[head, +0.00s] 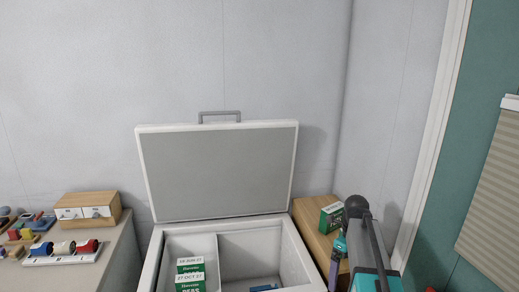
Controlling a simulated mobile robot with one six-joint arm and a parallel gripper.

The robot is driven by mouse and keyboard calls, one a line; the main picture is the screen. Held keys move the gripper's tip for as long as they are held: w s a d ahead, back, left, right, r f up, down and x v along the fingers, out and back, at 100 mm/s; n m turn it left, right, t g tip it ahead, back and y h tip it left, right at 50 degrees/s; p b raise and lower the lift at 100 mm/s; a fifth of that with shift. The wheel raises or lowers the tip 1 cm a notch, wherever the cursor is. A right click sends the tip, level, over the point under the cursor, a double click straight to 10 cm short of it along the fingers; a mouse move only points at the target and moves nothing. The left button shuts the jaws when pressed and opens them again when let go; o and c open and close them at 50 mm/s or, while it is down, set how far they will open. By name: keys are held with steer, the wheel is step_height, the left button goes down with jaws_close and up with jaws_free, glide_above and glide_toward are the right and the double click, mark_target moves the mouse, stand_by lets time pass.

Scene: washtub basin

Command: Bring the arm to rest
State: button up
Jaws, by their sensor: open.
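Parts of my arm show at the lower right as a dark rounded joint, a dark rod and a teal and grey block. The arm rises beside the right wall of an open white chest (302,257). I cannot make out my gripper's fingers in the head view. Nothing held by the gripper can be seen.
The chest's grey lid (220,172) stands raised against the wall. Green-and-white boxes (190,274) and a blue item (263,287) lie inside. A wooden surface at right holds a green box (331,217). A counter (122,250) at left holds a small drawer box (88,208).

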steer(key=s+a+f+n+g+b, duration=0.1)
steer(key=s+a+f, duration=0.1)
steer(key=s+f, duration=0.5)
steer(key=s+a+f+n+g+b, duration=0.1)
steer(key=s+a+f+n+g, duration=0.2)
steer(key=f, duration=0.8)
steer(key=s+a+f, duration=0.2)
steer(key=s+f, duration=0.4)
steer(key=f, duration=0.3)
steer(key=s+a+f+n+b, duration=0.1)
steer(key=s+f+n, duration=0.8)
steer(key=n, duration=0.3)
steer(key=s+a+f+n+b, duration=0.1)
steer(key=s+a+f+n, duration=0.1)
steer(key=s+f+n, duration=0.7)
steer(key=s+n, duration=0.3)
steer(key=n, duration=0.1)
steer(key=shift+a, duration=0.3)
steer(key=shift+s, duration=0.1)
